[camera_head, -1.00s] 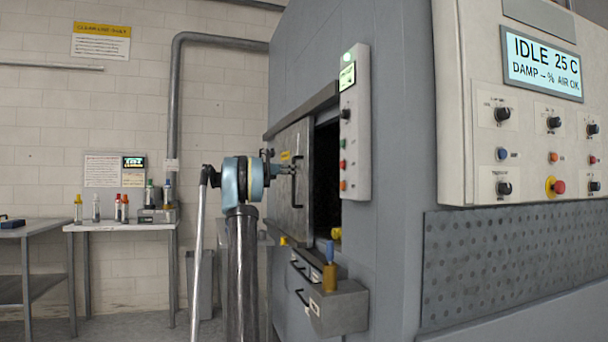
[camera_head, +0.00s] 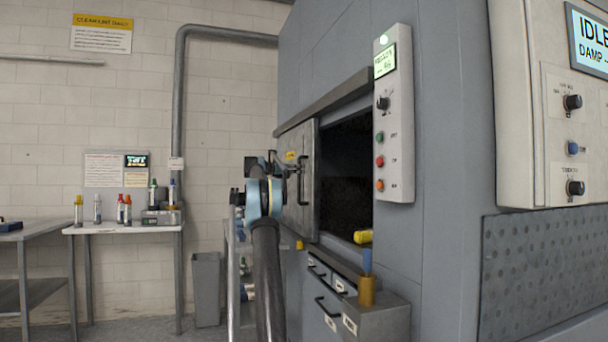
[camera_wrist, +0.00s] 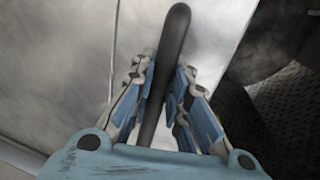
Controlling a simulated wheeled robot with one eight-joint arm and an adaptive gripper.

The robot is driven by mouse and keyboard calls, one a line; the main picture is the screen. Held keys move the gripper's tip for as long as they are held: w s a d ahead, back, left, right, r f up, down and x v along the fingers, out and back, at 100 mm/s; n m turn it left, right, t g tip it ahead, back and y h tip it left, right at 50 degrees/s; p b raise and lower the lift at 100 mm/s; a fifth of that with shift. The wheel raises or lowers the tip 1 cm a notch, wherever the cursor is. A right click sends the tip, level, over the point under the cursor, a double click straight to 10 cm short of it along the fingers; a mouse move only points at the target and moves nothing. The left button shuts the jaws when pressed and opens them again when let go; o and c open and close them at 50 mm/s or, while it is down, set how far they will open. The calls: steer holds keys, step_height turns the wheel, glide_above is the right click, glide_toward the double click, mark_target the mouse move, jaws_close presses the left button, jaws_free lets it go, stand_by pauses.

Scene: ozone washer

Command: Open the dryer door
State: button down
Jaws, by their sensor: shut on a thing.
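The dryer door (camera_head: 311,222) is a worn grey metal panel on the dryer's front. It stands ajar, with the dark dryer opening (camera_head: 346,165) to its right. A dark vertical bar handle (camera_head: 302,181) is on the door. My gripper (camera_head: 287,180) is at the handle, partly hidden by my own wrist in the head view. In the wrist view, the blue-padded fingers of my gripper (camera_wrist: 163,85) are shut around the dark handle (camera_wrist: 172,45), with the bar running between them. The door's pale metal face (camera_wrist: 85,50) lies behind it.
A control post (camera_head: 394,130) with buttons stands right of the opening. Below are drawers (camera_head: 322,300) and a ledge with a brass-and-blue tool (camera_head: 367,280). A yellow object (camera_head: 363,237) sits at the opening's lower edge. A table with bottles (camera_head: 125,229) and a bin (camera_head: 206,290) are left.

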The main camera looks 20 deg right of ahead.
steer(key=shift+w+a, duration=0.1)
steer(key=shift+w, duration=0.1)
steer(key=c, duration=1.5)
jaws_free()
steer(key=shift+c, duration=0.2)
steer(key=shift+s, duration=0.15)
steer(key=s+a, duration=0.1)
steer(key=a, duration=1)
steer(key=shift+a, duration=0.3)
steer(key=shift+s+f, duration=0.1)
